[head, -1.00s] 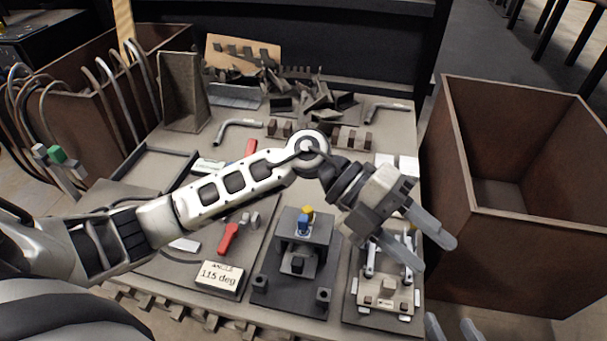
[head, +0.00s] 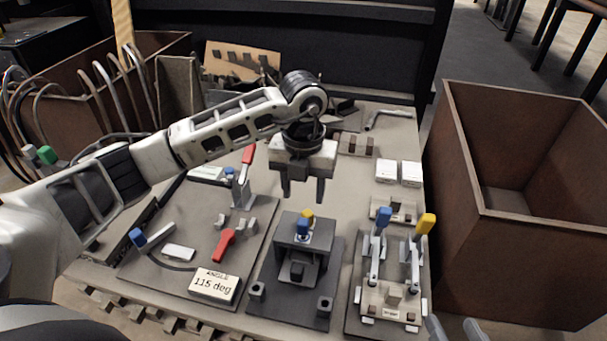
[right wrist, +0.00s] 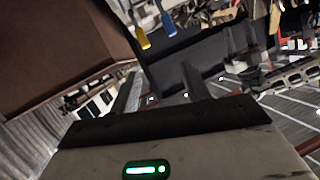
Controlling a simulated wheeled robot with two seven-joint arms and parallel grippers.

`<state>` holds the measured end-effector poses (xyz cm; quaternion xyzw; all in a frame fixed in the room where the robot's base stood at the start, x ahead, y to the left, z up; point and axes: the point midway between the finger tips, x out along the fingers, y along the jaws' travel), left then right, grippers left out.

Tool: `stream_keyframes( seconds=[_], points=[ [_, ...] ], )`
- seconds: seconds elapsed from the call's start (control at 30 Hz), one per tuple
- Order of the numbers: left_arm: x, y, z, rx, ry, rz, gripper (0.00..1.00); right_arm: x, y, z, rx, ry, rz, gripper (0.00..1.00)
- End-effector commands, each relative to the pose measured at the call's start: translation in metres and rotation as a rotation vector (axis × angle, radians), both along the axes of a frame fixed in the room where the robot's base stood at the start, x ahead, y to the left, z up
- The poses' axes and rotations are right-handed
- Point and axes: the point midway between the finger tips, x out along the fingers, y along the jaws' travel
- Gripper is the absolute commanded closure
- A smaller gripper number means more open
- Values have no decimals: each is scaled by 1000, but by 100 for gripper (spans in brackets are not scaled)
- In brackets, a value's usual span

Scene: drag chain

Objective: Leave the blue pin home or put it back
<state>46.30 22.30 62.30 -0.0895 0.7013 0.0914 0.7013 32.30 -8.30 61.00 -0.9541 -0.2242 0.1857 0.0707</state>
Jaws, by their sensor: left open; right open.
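A blue-topped pin (head: 303,228) stands upright in the dark block fixture (head: 318,245) at the middle front of the table. A yellow-topped pin (head: 308,214) stands just behind it. My left gripper (head: 303,199) is open and empty, fingers pointing down, above and behind the two pins and apart from them. My right gripper (head: 453,328) shows only its fingertips at the bottom right edge, right of the table; they are apart. In the right wrist view its open fingers (right wrist: 157,88) hold nothing.
A right-hand fixture carries a blue-handled lever (head: 382,220) and a yellow-handled lever (head: 425,224). A left board holds a red handle (head: 224,241), a blue-ended cable (head: 138,238) and an angle sign (head: 213,285). A large brown bin (head: 515,225) stands right of the table.

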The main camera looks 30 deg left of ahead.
Motion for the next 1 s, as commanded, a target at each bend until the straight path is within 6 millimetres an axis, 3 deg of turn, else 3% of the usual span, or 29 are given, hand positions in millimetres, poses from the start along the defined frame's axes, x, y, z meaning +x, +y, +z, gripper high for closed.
stream_keyframes(
  seconds=[0.03,0.2,0.43,0.6,0.93,1.0],
  points=[
    [-1,0,-15,0,4,0,53,0,1,-1,12,-12,1,53],
    [-1,-1,-49,-2,4,-1,53,1,4,1,60,-25,2,53],
    [0,-1,-84,-1,2,-1,53,2,8,4,119,-34,5,53],
    [-1,-1,-96,-1,2,-2,53,2,9,5,146,-31,7,53],
    [0,-1,-98,-2,0,-2,53,3,9,14,161,-47,5,53],
    [0,-1,-97,-2,0,-2,69,3,10,14,161,-47,5,53]
  ],
)
